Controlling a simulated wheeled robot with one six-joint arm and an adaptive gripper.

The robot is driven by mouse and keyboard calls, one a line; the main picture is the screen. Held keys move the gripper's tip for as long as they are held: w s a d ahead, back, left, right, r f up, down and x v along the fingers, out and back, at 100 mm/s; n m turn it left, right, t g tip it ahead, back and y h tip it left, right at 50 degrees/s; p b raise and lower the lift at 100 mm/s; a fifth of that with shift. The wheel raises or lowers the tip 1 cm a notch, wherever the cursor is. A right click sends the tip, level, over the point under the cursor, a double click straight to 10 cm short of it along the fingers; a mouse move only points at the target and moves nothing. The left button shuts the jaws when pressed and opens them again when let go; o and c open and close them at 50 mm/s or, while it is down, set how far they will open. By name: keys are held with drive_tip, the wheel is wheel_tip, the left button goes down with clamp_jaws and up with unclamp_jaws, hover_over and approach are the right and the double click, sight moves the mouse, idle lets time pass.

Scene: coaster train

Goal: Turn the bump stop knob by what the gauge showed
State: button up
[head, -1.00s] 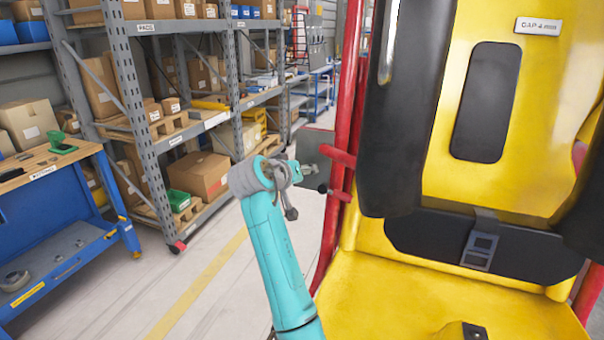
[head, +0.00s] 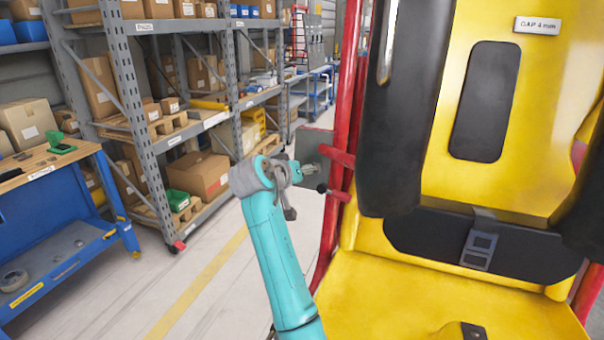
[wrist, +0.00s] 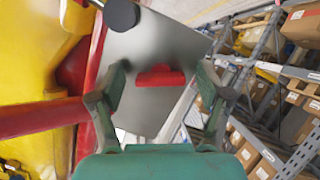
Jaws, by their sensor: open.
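My gripper (wrist: 162,78) is open in the wrist view, one finger on each side of a short red bar (wrist: 160,77). The bar stands out from a grey plate (wrist: 150,45); I cannot tell for sure that it is the bump stop knob. A gap shows between each finger and the bar. A sign (head: 538,26) on the yellow seat back (head: 545,110) reads "GAP 4 mm".
A black round end (wrist: 121,14) shows at the top of the wrist view. Red posts (head: 347,90) and the yellow seat stand right. Shelving (head: 120,80) and a blue workbench (head: 70,210) stand left, with clear floor between.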

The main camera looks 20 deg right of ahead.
drive_tip(key=shift+a, duration=0.1)
drive_tip(key=v, duration=1.2)
